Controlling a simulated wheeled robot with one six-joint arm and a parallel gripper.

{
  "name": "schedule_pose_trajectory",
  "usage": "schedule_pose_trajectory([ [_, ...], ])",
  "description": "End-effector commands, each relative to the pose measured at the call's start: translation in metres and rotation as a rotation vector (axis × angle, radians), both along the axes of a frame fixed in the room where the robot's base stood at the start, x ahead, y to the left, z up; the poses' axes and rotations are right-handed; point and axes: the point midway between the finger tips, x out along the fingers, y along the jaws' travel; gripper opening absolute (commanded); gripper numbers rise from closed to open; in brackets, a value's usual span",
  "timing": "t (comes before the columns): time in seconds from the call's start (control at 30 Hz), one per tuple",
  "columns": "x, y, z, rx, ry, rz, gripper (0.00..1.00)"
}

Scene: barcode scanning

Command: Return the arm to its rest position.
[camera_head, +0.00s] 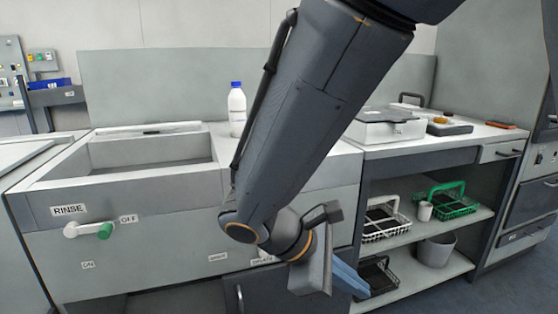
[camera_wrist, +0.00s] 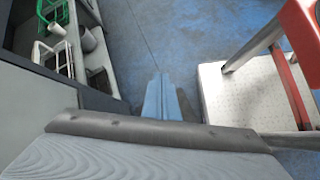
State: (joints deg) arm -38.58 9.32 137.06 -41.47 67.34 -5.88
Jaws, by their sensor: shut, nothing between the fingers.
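My arm crosses the head view from the top right down to the middle, with the wrist bent low in front of the counter. My gripper (camera_head: 350,280) shows there as blue fingers pointing down and right, beside the open shelves. In the wrist view my gripper (camera_wrist: 161,98) points at the blue floor. Its two fingers lie together with nothing between them. Part of the sink counter's front is hidden behind my arm.
A sink counter (camera_head: 105,240) with a white bottle (camera_head: 237,110) stands close. Shelves hold a green basket (camera_head: 450,203), a white basket (camera_head: 385,222) and a grey bin (camera_head: 436,250). The wrist view shows a metal step (camera_wrist: 238,92) with red rails (camera_wrist: 302,40) at right.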

Motion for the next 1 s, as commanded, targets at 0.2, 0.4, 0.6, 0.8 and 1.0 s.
schedule_pose_trajectory([
  [0.2, -0.05, 0.002, -0.001, 0.366, -0.084, -0.433, 0.0],
  [0.4, -0.064, 0.018, 0.005, 0.578, -0.157, -0.677, 0.0],
  [0.6, -0.066, 0.032, 0.014, 0.734, -0.223, -0.856, 0.0],
  [0.8, -0.064, 0.037, 0.027, 0.823, -0.271, -0.974, 0.0],
  [1.0, -0.062, 0.028, 0.04, 0.811, -0.286, -0.997, 0.0],
])
